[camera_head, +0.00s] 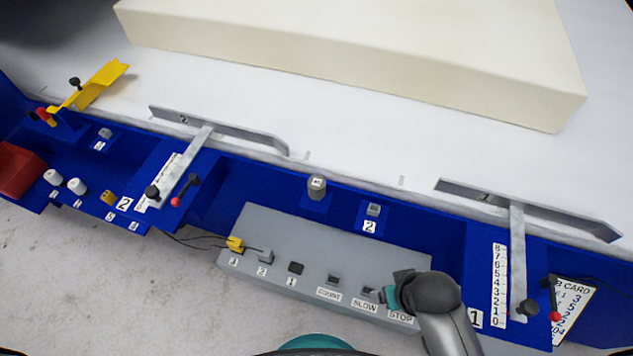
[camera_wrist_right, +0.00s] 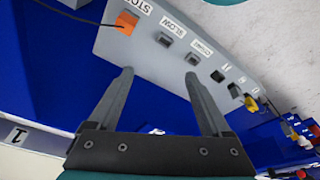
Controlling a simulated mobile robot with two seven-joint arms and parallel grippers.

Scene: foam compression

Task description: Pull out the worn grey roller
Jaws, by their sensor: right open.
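A grey roller (camera_head: 317,187) with a small label on top stands upright at the blue machine's edge, beside the white bed, in the head view. Whether it is worn I cannot tell. A small grey block (camera_head: 373,209) sits to its right above a label 2. My right gripper (camera_head: 390,298) is over the STOP end of the grey control panel (camera_head: 300,238), to the lower right of the roller and apart from it. In the right wrist view its two fingers (camera_wrist_right: 160,73) are spread and empty, facing the panel. The left gripper is not in view.
An orange button (camera_wrist_right: 127,20) is by the STOP label. Two white rollers (camera_head: 53,177) (camera_head: 77,186) stand in the left blue tray, near a red bin (camera_head: 18,168). Metal guides (camera_head: 230,130) (camera_head: 540,212) flank the roller. A cream foam block (camera_head: 350,50) lies on the bed.

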